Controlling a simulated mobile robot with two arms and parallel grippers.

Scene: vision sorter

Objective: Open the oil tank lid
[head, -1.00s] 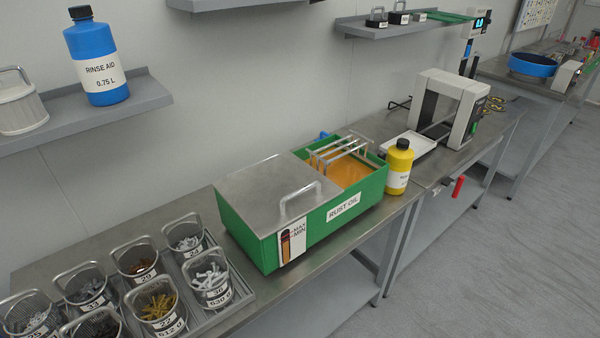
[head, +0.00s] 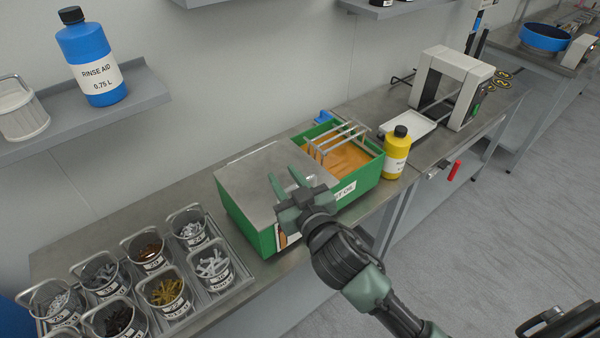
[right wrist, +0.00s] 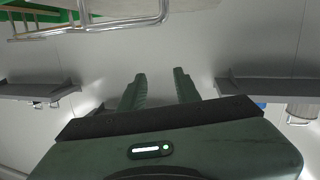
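The green oil tank (head: 247,225) stands on the steel bench. Its grey metal lid (head: 258,165) lies flat over the left part of the tank. The right part is uncovered and shows orange oil (head: 345,158) with a metal rack (head: 343,135) in it. My right gripper (head: 283,176) is over the lid's front right area, fingers apart and pointing towards the wall. It hides the lid's handle in the head view. In the right wrist view its fingers (right wrist: 159,76) are apart with nothing between them. A bent metal bar (right wrist: 122,22) shows beyond them.
A yellow bottle (head: 396,153) stands close to the tank's right end. Wire baskets of small parts stand in a grey tray (head: 236,290) to the left. A wall shelf (head: 125,100) holds a blue bottle (head: 88,55). A white frame-shaped device (head: 455,68) stands further right.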

